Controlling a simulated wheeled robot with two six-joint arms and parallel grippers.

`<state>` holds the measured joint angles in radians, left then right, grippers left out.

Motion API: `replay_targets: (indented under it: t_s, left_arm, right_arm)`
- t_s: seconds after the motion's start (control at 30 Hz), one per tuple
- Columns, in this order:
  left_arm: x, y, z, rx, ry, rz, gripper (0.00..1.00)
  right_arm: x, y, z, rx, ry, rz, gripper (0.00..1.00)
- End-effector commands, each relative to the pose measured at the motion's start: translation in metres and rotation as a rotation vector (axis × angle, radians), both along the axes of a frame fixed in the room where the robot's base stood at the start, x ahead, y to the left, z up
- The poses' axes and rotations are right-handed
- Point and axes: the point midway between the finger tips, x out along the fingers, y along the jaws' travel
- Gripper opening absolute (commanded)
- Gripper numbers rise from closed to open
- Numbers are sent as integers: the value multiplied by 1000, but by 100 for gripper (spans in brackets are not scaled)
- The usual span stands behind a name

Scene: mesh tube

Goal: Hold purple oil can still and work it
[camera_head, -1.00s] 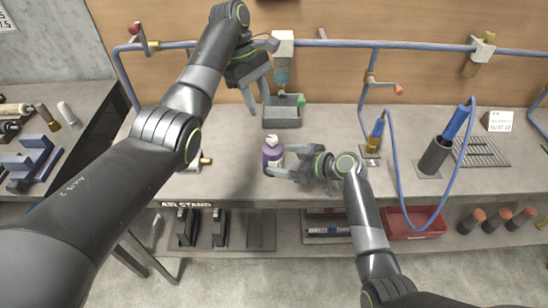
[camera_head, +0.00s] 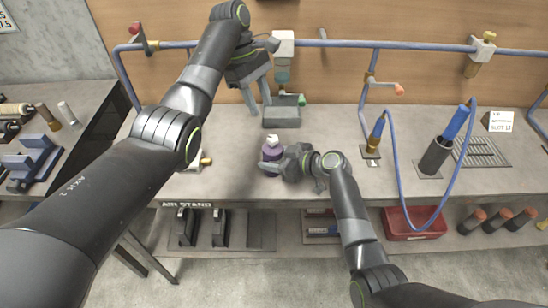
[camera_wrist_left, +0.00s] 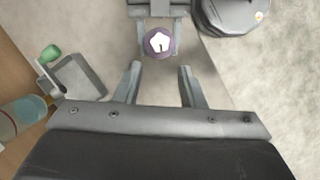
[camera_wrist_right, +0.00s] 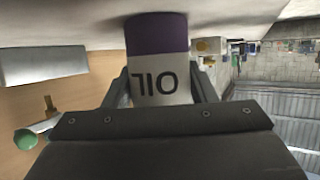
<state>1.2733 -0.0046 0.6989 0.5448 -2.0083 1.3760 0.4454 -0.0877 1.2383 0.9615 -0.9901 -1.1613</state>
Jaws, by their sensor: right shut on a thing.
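The purple oil can (camera_head: 272,149) stands upright near the front of the workbench, with a white cap. My right gripper (camera_head: 270,166) is shut on its body from the right. In the right wrist view the can (camera_wrist_right: 158,85) sits between both fingers, its white OIL label upside down and a purple band above. My left gripper (camera_head: 261,108) is open and empty, pointing down above and behind the can. In the left wrist view the can's round top (camera_wrist_left: 160,42) lies just beyond the open fingertips (camera_wrist_left: 160,68).
A grey box-like fixture (camera_head: 282,116) with a green knob is behind the can. A brass-ended fitting (camera_head: 198,164) is left of it. A blue hose, a dark cylinder holder (camera_head: 435,156) and a grate (camera_head: 481,151) are to the right.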

Motion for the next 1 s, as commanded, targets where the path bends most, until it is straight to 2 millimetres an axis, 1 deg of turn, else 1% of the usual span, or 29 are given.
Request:
replay_targets:
  t_s: [0.03, 0.1, 0.13, 0.2, 0.27, 0.37, 0.57, 0.7, 0.87, 1.0]
  left_arm:
    - [0, 0, 0, 0, 0, 0, 36]
    - [0, 0, 0, 0, 0, 0, 36]
    - [0, 0, 0, 0, 0, 0, 39]
    - [0, 0, -1, -5, 0, 2, 47]
    - [1, 0, -5, -23, -2, 10, 47]
    - [2, 1, -17, -89, -7, 38, 47]
    - [2, 3, -54, -347, -19, 166, 47]
    - [-4, 7, -75, -545, -15, 286, 47]
    - [-17, 17, -93, -753, 9, 437, 47]
    - [-32, 31, -102, -924, 45, 580, 47]
  right_arm:
    - [0, 0, 0, 0, 0, 0, 33]
    - [0, 0, 0, 0, 0, 0, 24]
    - [0, 0, 0, 0, 0, 0, 22]
    - [0, 0, 0, 0, 0, 0, 22]
    - [0, 0, 0, 0, 0, 0, 22]
    - [0, 0, 0, 0, 0, 0, 22]
    - [0, 0, 0, 0, 0, 0, 22]
    - [0, 0, 0, 0, 0, 0, 22]
    - [0, 0, 0, 0, 1, 0, 22]
    - [0, 0, 0, 0, 1, 0, 22]
